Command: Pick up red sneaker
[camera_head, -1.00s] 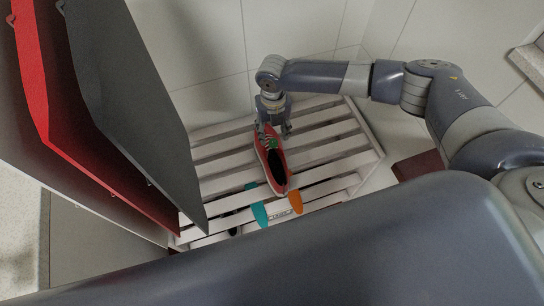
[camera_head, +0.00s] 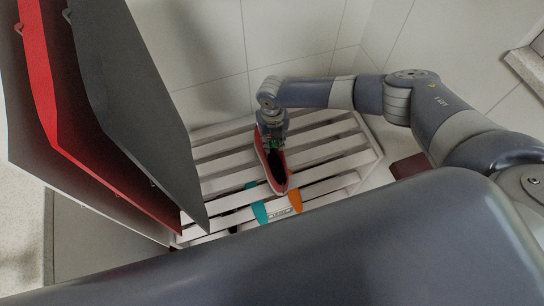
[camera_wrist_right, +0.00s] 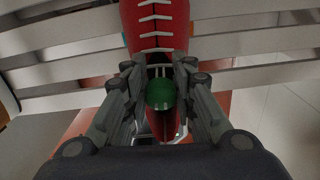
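The red sneaker (camera_head: 265,160) lies on a white slatted rack (camera_head: 333,152), its dark opening toward the bottom of the head view. My right gripper (camera_head: 275,143) is down at its laced part. In the right wrist view the fingers (camera_wrist_right: 160,82) are drawn together on either side of the sneaker's laced tongue, with white laces and a green patch between them. They look shut on the sneaker; the exact contact is partly hidden by the fingers. The sneaker (camera_wrist_right: 158,25) still rests on the slats. My left gripper is not in view.
Hanging red and dark grey panels (camera_head: 130,95) stand on the left. A tiled wall (camera_head: 210,50) is behind the rack. A dark red object (camera_head: 418,165) lies right of the rack.

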